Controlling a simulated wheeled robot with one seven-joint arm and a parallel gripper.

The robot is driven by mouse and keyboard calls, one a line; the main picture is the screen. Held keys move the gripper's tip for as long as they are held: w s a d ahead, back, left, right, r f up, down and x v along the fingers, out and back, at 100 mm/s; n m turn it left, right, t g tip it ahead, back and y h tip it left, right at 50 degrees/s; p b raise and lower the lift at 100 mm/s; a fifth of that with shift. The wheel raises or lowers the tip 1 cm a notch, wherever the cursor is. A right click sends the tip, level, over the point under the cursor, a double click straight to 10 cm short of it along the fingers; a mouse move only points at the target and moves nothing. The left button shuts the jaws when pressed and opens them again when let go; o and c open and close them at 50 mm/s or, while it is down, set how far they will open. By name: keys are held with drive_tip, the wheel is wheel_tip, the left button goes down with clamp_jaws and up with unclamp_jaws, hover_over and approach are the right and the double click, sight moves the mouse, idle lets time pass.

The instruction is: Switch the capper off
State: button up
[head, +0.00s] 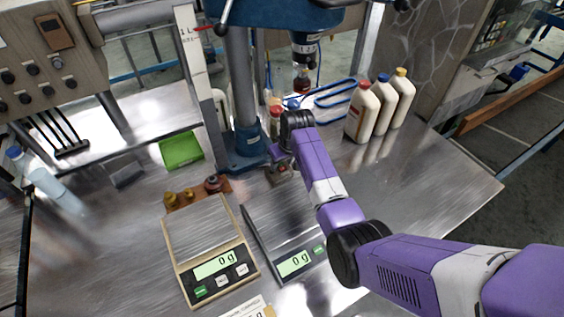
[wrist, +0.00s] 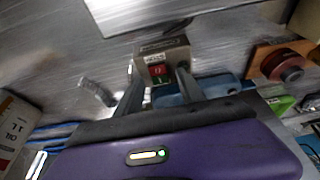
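The capper is a blue press-like machine with a blue base (head: 238,152), a column (head: 240,85) and a blue head (head: 270,12) above. A small grey switch box (wrist: 162,56) with a red button and a green button stands in front of the wrist camera. The red button (wrist: 158,70) is above the green one in the wrist view. My gripper (wrist: 160,82) has its two fingers apart, with the box's button face between and just beyond the tips. I cannot tell whether they touch it. In the head view my purple arm reaches the capper's base and partly hides the gripper and box.
Two scales (head: 203,235) (head: 290,240) reading 0 g lie in front of the capper. Oil bottles (head: 362,112) stand at the right.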

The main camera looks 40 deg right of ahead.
drive_tip(key=v, duration=0.7)
drive_tip(key=shift+s+r+b, duration=0.15)
drive_tip(key=shift+r+b, duration=0.2)
drive_tip(key=shift+r, duration=0.05)
idle(0.5)
